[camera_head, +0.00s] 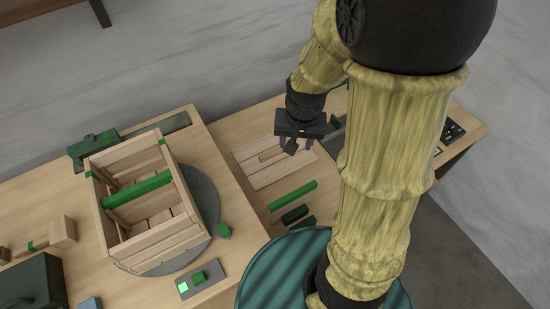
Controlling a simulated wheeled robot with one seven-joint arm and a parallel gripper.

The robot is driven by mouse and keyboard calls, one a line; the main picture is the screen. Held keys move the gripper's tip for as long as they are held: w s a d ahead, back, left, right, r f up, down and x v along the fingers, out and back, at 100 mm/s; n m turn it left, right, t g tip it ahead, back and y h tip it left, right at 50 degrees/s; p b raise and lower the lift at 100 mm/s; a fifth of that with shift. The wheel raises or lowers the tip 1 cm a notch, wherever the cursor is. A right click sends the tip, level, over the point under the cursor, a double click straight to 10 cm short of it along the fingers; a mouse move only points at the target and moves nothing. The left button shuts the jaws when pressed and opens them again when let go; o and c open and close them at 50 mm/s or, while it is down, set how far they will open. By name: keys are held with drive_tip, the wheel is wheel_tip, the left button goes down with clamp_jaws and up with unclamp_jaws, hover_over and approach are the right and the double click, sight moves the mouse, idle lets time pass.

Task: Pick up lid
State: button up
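The lid (262,173) is a pale wooden slatted panel lying flat on the right part of the table. My gripper (295,146) is over the lid's upper right part, pointing down. Its fingers are small and partly hidden, so I cannot tell whether they are open or whether they touch the lid. The wooden crate (165,241) stands open at the top on a grey round plate (207,200) to the left. A green bar (138,188) spans the crate's top.
A bright green bar (292,195) and darker green pieces (295,214) lie below the lid. A small panel with green buttons (200,279) is near the front. A dark green box (33,285) and a wooden mallet-like block (58,232) are at far left.

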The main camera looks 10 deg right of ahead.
drive_tip(key=w+a+f+m+h+b, duration=0.2)
drive_tip(key=w+a+f+m+b, duration=0.1)
drive_tip(key=w+f, duration=0.7)
drive_tip(key=w+a+f+m+h+b, duration=0.2)
drive_tip(key=w+a+f+m+b, duration=0.1)
drive_tip(key=w+f+m+b, duration=0.3)
drive_tip(key=w+f+m, duration=0.2)
drive_tip(key=w+f, duration=0.2)
drive_tip(key=w, duration=0.2)
drive_tip(key=shift+a, duration=0.4)
drive_tip(key=p, duration=0.2)
hover_over(274, 151)
drive_tip(key=s+a, duration=0.1)
drive_tip(key=a, duration=0.1)
wheel_tip(274, 151, down, 11)
drive_tip(key=shift+f, duration=0.2)
drive_tip(key=shift+w+d+f, duration=0.1)
drive_tip(key=shift+p+x, duration=1.2)
drive_tip(key=shift+x, duration=1.3)
